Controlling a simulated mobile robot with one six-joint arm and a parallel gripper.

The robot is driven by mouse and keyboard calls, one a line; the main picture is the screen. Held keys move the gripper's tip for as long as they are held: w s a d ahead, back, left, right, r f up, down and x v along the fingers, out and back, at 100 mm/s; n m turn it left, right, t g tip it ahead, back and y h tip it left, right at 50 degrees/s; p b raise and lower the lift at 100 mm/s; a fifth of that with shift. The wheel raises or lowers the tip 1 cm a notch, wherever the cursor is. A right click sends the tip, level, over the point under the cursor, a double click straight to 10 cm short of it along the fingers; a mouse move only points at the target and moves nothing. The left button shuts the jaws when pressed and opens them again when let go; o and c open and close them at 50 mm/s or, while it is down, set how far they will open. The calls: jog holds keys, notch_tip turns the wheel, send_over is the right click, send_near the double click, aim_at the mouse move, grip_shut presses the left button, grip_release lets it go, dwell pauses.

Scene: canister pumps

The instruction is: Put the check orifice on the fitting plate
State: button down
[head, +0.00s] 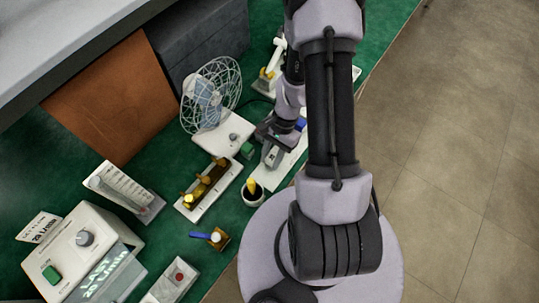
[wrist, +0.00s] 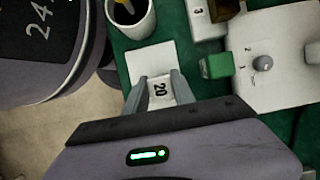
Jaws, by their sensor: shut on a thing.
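I cannot tell whether the piece touches the plate. In the head view my gripper (head: 271,156) is over the white plate (head: 266,181), between the fan and my base; the held piece is not clear there.
A white fan (head: 207,98) on its base and a green block (head: 247,150) stand close left. A white tray with brass fittings (head: 190,208), a blue-handled part (head: 213,238) and a control box (head: 80,250) are further left.

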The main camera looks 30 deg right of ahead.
jog(key=shift+f, duration=0.1)
jog(key=c, duration=1.5)
grip_release()
jog(key=shift+s, duration=0.15)
jog(key=o, duration=0.4)
jog(key=shift+o, duration=0.2)
